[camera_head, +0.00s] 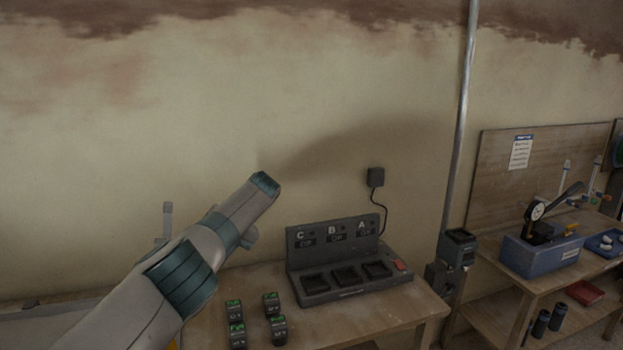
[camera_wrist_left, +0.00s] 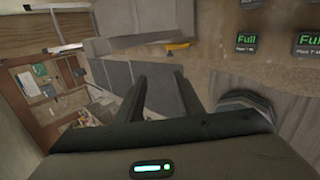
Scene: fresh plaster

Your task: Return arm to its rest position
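My left arm (camera_head: 190,260) comes in from the lower left in the head view and reaches up over the workbench to a teal-capped end in front of the wall. I cannot make out its gripper fingers there. In the left wrist view my left gripper (camera_wrist_left: 160,78) has its two dark fingers apart, with nothing between them. Grey panels and a cluttered floor area show beyond the fingers. My right arm and gripper are in neither view.
A charger (camera_head: 345,291) with bays C, B and A, which look empty, stands on the wooden bench (camera_head: 425,309). Several small blocks with green labels (camera_head: 271,304) stand left of it. A metal pole (camera_head: 463,110) rises to the right, before a second bench with a blue box (camera_head: 540,257).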

